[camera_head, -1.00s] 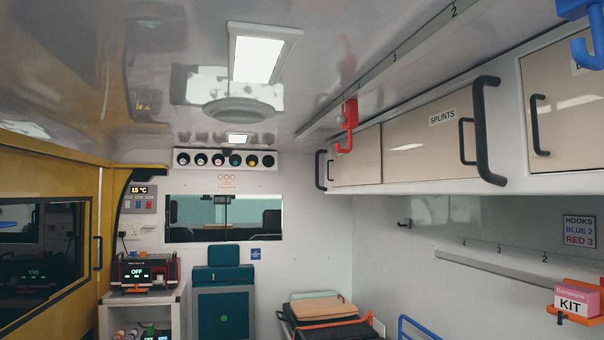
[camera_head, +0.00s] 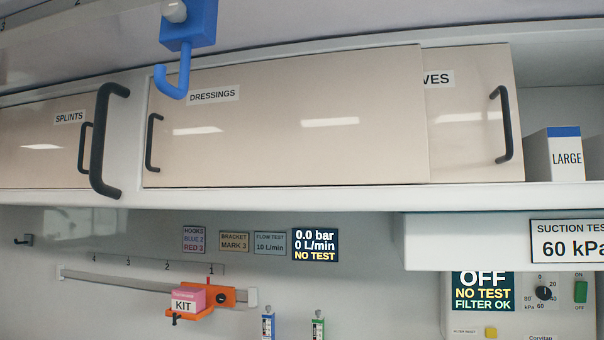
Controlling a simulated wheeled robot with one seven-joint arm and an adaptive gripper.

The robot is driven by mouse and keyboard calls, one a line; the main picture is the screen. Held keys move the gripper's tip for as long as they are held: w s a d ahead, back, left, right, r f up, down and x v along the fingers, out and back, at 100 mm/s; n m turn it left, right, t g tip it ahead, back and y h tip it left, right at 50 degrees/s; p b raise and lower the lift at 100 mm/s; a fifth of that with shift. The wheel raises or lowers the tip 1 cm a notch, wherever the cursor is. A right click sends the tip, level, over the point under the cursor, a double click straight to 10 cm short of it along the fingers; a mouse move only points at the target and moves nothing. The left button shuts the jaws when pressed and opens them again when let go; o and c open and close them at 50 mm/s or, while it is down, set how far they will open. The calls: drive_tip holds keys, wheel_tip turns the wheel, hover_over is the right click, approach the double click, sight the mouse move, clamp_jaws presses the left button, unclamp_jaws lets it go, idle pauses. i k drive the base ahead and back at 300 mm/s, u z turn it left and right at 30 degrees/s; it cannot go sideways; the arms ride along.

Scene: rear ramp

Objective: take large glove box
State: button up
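A white box with a blue top band, marked LARGE (camera_head: 566,157), stands on the overhead shelf at the far right, in an open part of the cupboard. The picture's right edge comes close to it. A sliding door whose label ends in "VES" (camera_head: 470,120) stands left of the box, its black handle (camera_head: 503,124) near the box. The door marked DRESSINGS (camera_head: 290,125) overlaps that door and hides part of its label. My gripper is not in view.
A blue hook (camera_head: 186,45) hangs in front of the cupboards at upper left. A black grab handle (camera_head: 107,140) sticks out beside the SPLINTS door (camera_head: 40,145). Below the shelf, a suction unit (camera_head: 520,300) and an orange bracket with a pink KIT box (camera_head: 187,299) are on the wall.

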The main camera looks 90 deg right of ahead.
sight(550, 154)
drive_tip(key=z, duration=4.15)
